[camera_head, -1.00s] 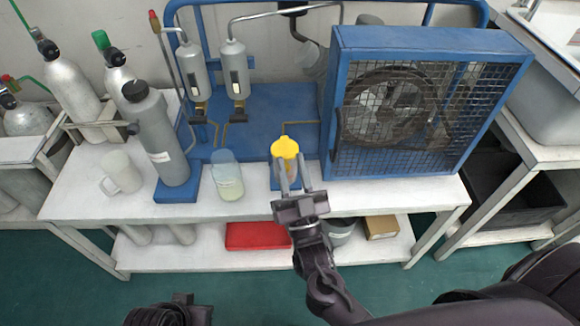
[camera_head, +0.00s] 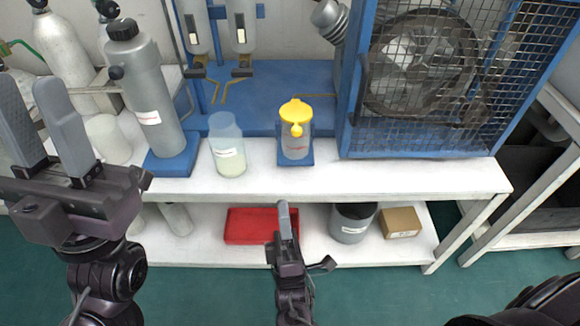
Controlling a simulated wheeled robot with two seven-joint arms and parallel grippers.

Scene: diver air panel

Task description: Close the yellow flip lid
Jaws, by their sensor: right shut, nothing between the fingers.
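The yellow flip lid (camera_head: 296,109) sits on top of a small clear container (camera_head: 295,146) in a blue holder at the front of the white bench. The lid appears to lie over the top, with a small yellow knob at its front; I cannot tell whether it is fully down. My right gripper (camera_head: 284,208) is shut and empty, below and in front of the container, apart from it.
A clear cup (camera_head: 227,148) and a grey bottle (camera_head: 149,95) stand left of the container. A blue-framed fan cage (camera_head: 430,80) stands to its right. A red tray (camera_head: 248,226), a grey bucket (camera_head: 351,224) and a cardboard box (camera_head: 400,222) sit on the lower shelf.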

